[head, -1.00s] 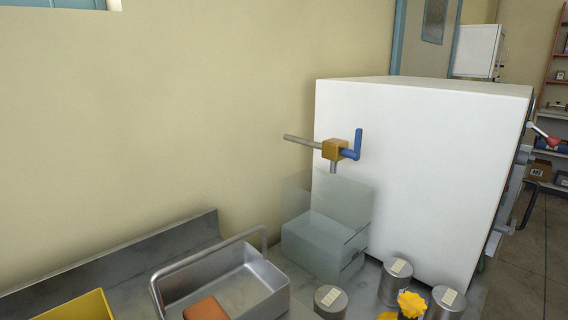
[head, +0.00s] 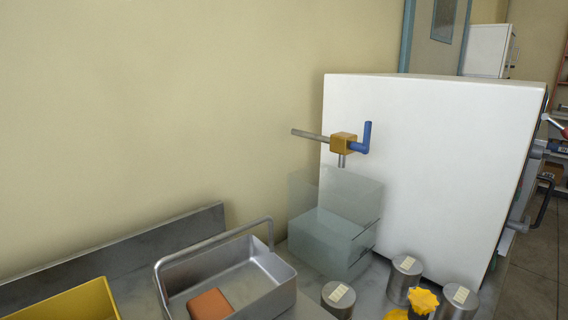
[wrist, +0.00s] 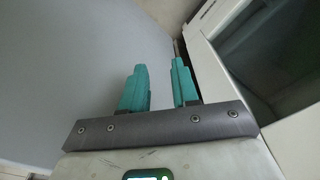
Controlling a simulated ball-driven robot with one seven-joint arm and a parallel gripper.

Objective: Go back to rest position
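My gripper (wrist: 160,88) shows in the wrist view with two teal fingers. They stand apart with nothing between them, so it is open and empty. Beyond the fingers are a plain grey surface on the left and a white-framed dark opening (wrist: 270,60) on the right. The gripper is not in the head view. The head view shows the white incubator box (head: 425,170) standing on the bench against the wall.
A metal tray with a handle (head: 175,288) holds an orange-brown block (head: 210,304). Left of it is a yellow bin (head: 70,302). Glass-like clear boxes (head: 325,240), a valve with a blue lever (head: 345,143) and several metal canisters (head: 403,278) stand near the incubator. Floor shows at far right.

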